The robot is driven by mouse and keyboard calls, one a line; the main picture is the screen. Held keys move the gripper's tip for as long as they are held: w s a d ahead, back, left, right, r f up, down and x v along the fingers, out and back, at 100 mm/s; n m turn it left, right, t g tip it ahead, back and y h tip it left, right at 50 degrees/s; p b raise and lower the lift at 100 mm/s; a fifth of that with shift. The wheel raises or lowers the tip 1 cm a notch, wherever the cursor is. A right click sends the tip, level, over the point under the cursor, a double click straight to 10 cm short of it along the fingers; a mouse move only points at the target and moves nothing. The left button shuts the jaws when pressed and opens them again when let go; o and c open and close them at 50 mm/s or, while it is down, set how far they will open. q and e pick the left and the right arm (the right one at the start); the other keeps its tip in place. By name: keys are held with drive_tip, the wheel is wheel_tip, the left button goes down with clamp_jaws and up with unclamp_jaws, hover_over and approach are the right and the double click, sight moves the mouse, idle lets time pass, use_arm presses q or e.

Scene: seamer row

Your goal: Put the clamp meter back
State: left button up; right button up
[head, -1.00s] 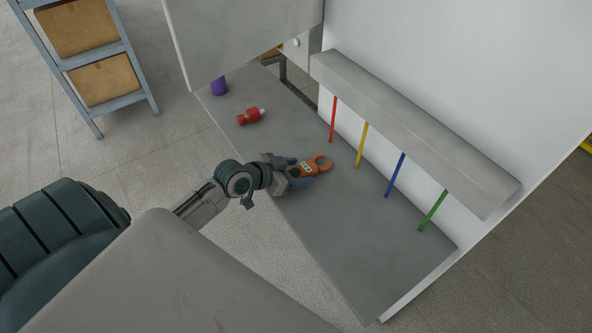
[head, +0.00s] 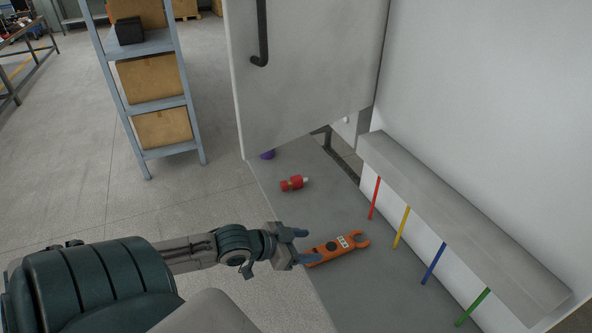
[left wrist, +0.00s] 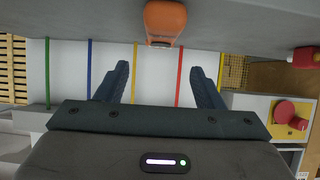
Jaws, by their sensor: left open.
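The orange clamp meter (head: 334,249) lies on the grey shelf surface (head: 337,290), its jaw end pointing right toward the coloured strips. In the left wrist view its near end (left wrist: 165,22) shows at the top, beyond the fingertips and sideways between them. My left gripper (head: 308,247) is open and empty at the shelf's left edge, just short of the meter's near end. Its two spread fingers also show in the left wrist view (left wrist: 160,80). My right gripper is not in view.
A red cylinder-like item (head: 292,183) and a partly hidden purple item (head: 267,155) lie farther back. Red, yellow (head: 402,228), blue and green strips hang under a grey ledge (head: 460,225). A grey panel (head: 305,70) with a black handle stands behind. A rack (head: 175,90) holds boxes.

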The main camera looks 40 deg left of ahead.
use_arm(q)
drive_tip(key=shift+p+v, duration=0.8)
drive_tip(key=shift+v, duration=0.6)
drive_tip(key=shift+f, duration=0.1)
